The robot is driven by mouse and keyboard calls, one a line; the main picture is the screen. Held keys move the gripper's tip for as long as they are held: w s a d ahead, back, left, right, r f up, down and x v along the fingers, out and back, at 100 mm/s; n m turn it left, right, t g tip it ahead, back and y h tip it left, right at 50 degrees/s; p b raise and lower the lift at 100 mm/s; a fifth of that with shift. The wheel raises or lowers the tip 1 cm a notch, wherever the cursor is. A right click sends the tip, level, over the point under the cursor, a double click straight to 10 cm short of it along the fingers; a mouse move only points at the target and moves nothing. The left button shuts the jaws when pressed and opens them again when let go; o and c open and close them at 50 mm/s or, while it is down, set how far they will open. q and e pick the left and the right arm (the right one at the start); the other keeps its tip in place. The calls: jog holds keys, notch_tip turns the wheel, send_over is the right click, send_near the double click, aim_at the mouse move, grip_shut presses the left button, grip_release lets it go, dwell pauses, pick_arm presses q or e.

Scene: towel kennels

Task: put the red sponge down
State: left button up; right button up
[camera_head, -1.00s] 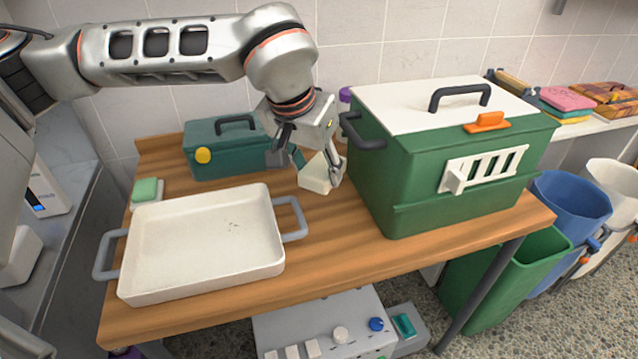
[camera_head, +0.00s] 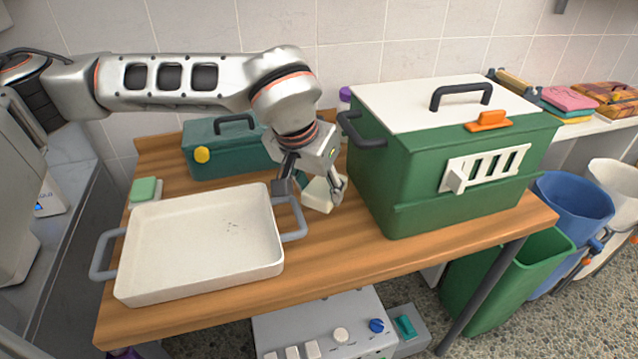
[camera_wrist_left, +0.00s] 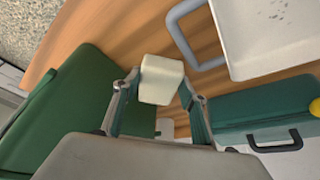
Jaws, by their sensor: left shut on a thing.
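No red sponge shows in either view. My left gripper (camera_head: 312,190) is shut on a cream-white block (camera_head: 321,196), between the white pan and the green kennel box. In the left wrist view the cream block (camera_wrist_left: 161,80) sits between the two fingers of the gripper (camera_wrist_left: 158,92). The block is tilted and low over the wooden table (camera_head: 375,262). I cannot tell whether it touches the wood. My right gripper is not in view.
A white pan (camera_head: 200,245) with grey handles stands to the left. The green kennel box (camera_head: 420,180) stands close on the right. A teal case (camera_head: 225,155) is behind, and a green sponge (camera_head: 145,189) lies at the left back. Bare wood lies in front of the block.

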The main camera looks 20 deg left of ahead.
pick_arm(q)
jog(key=shift+f, duration=0.15)
jog(key=o, duration=1)
jog(key=shift+r, duration=0.35)
jog(key=p+v, duration=0.2)
jog(key=v, duration=1)
jog(key=shift+r, duration=0.3)
